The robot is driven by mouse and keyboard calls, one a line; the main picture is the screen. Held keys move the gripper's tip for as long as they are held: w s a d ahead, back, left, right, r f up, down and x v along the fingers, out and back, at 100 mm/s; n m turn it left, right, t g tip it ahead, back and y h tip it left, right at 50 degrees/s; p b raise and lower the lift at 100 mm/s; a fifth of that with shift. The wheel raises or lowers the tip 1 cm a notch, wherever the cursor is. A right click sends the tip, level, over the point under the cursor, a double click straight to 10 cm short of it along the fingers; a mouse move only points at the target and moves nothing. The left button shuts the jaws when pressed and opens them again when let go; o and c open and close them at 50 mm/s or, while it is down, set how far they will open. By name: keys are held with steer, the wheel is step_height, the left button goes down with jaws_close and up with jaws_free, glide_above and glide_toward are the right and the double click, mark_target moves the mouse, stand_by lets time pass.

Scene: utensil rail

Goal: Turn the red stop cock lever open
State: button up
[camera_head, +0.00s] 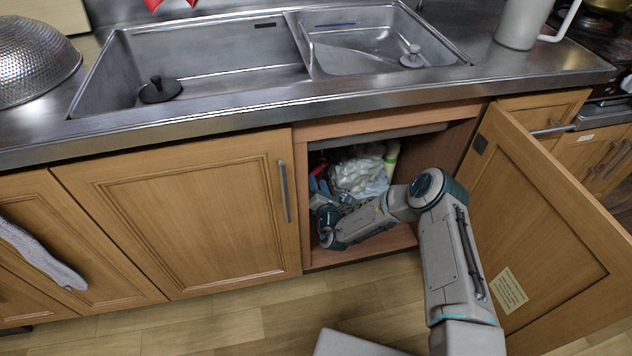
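My arm reaches from the lower right into the open cabinet (313,250) under the sink. Its wrist end (332,232) is inside, at the left of the opening. The fingers of my gripper cannot be made out there among dark and blue shapes, so I cannot tell whether it is open or shut or touches anything. I cannot pick out the red stop cock lever for certain; the cabinet's left interior is dark, cluttered and partly covered by my arm. A pale green pipe (391,158) stands upright at the right inside the cabinet.
A crumpled white bag (360,172) fills the middle of the cabinet. The open door (550,215) stands to the right of my arm; a closed door (185,215) is to the left. The steel counter edge (240,118) runs above. The wooden floor (230,325) in front is clear.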

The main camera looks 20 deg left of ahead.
steer(key=shift+b+x, duration=0.3)
steer(key=shift+x, duration=1.1)
steer(key=shift+c, duration=0.3)
jaws_close()
steer(key=shift+w+d+f+n+p, duration=0.35)
steer(key=shift+n+p, duration=0.45)
steer(key=shift+n, duration=0.65)
steer(key=shift+w+d+f+n+p, duration=0.15)
steer(key=shift+d+n+p, duration=0.5)
steer(key=shift+n, duration=0.85)
steer(key=shift+w+d+f+n+p, duration=0.1)
steer(key=shift+w+d+n+p, duration=0.15)
steer(key=shift+n+p, duration=0.95)
steer(key=shift+n+b, duration=0.3)
steer(key=shift+n, duration=0.15)
